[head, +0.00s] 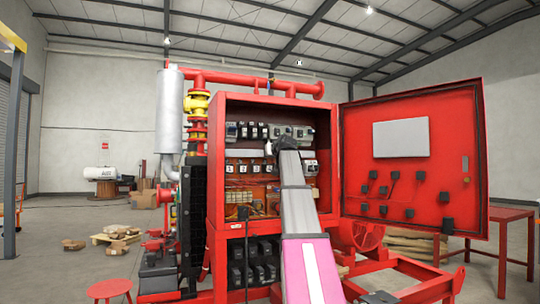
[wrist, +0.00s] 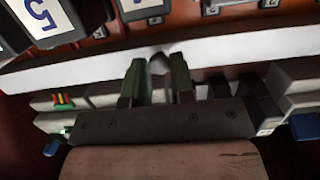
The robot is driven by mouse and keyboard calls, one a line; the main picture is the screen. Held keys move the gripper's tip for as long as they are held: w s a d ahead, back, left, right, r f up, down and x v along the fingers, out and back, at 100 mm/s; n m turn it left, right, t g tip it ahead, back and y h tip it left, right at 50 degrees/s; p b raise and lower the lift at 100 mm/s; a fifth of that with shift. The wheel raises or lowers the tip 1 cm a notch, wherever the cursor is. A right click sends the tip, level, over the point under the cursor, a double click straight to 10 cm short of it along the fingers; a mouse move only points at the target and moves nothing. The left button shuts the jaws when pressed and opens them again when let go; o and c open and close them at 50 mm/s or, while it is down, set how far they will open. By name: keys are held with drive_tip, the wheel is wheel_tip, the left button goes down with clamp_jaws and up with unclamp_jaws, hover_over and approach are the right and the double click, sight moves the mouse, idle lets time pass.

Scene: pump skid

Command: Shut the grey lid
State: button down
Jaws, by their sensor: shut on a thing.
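My gripper (wrist: 157,76) shows in the wrist view with two dark green fingers pressed on a small grey rounded piece (wrist: 159,63) between them. The piece lies against a long whitish strip (wrist: 225,50) that crosses the view. I cannot tell whether the piece or the strip belongs to the grey lid. No lid is clearly recognisable in either view. In the head view my arm reaches into the open red cabinet (head: 213,160), and its end hides the fingertips and what they hold.
The red cabinet door (head: 412,220) stands wide open to the right. Rows of switches (head: 253,131) fill the cabinet around my gripper. Red pipes (head: 250,80) run above the cabinet.

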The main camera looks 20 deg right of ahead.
drive_tip(key=c, duration=1)
unclamp_jaws()
drive_tip(key=s, duration=0.3)
drive_tip(key=s+r, duration=0.1)
drive_tip(key=s, duration=0.6)
drive_tip(key=shift+s+d+r, duration=0.15)
drive_tip(key=shift+s+r, duration=0.2)
